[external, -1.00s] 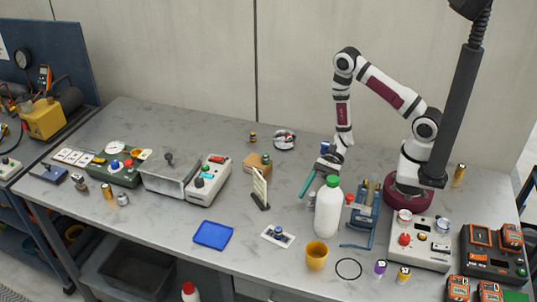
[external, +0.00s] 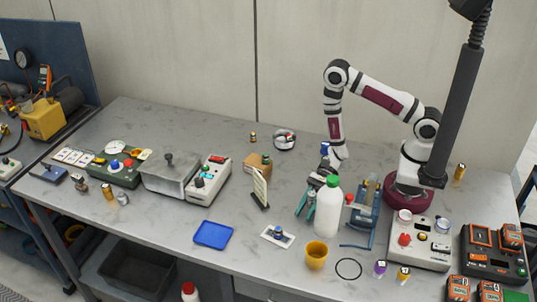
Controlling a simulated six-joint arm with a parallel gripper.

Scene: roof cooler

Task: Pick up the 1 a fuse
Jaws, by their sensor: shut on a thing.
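My gripper (external: 318,184) is low over the middle right of the bench, just left of the white bottle. It is shut on a teal tool (external: 302,207) whose two prongs point down and to the left. The tool looks close to the bench top; I cannot tell whether it touches. I cannot pick out the 1 A fuse: labels are too small to read. Small cylinders that may be fuses include a purple-topped one (external: 380,268), a yellow one (external: 403,274) and a gold one (external: 107,192).
The white bottle with a green cap (external: 327,208) stands right beside my gripper. A blue rack (external: 362,215) is to its right. A white card with a blue-topped piece (external: 276,238), a yellow cup (external: 316,256) and a blue tray (external: 213,234) are in front.

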